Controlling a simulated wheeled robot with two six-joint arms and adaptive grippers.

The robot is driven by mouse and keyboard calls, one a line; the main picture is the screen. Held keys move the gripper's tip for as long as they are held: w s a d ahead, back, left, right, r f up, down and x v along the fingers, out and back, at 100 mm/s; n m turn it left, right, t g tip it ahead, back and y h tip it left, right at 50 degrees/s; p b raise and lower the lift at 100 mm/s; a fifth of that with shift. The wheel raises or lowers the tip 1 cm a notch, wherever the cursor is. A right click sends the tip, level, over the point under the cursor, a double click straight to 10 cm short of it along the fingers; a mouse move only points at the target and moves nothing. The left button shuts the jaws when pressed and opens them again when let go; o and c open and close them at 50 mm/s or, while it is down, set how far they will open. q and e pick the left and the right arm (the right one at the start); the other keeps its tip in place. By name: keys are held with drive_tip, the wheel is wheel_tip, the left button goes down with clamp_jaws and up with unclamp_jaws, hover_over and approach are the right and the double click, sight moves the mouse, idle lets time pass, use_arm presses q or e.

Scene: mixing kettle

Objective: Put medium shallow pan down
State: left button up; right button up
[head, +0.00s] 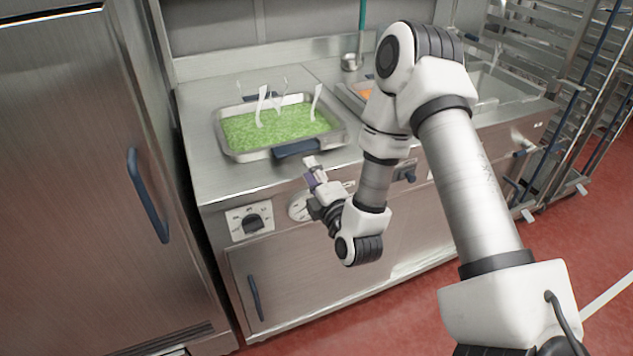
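The shallow metal pan (231,150) is full of green food (270,128) and sits level on the steel counter at the back left. Its dark blue front handle (297,149) faces me, near the counter's front edge. A second dark handle (262,97) shows at the far side. My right gripper (310,166) is just below and in front of the front handle, close to it. Its fingers are small and partly turned away, so I cannot tell if they are open or whether they touch the handle. My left gripper is out of view.
White curved pieces (315,102) stand up from the pan. A control knob (253,222) is on the counter front. A tall steel cabinet (80,190) stands at left. Another pan with orange food (364,93) is partly hidden by my arm. Wire racks (570,75) stand at right.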

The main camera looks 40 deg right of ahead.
drive_tip(key=s+a+f+m+g+y, duration=0.25)
drive_tip(key=s+a+f+g, duration=0.2)
drive_tip(key=f, duration=0.45)
drive_tip(key=s+a+f+m+g+y, duration=0.1)
drive_tip(key=s+a+f+m+g, duration=0.3)
drive_tip(key=f, duration=0.5)
drive_tip(key=s+a+f+m+g, duration=0.1)
drive_tip(key=s+f+m+g, duration=0.3)
drive_tip(key=s, duration=0.6)
drive_tip(key=s+a+f+m+g, duration=0.2)
drive_tip(key=s+f+m+g, duration=0.3)
drive_tip(key=s+f, duration=0.3)
drive_tip(key=s+y, duration=0.1)
drive_tip(key=s, duration=0.1)
drive_tip(key=shift+s+a+g, duration=0.3)
drive_tip(key=shift+g, duration=0.05)
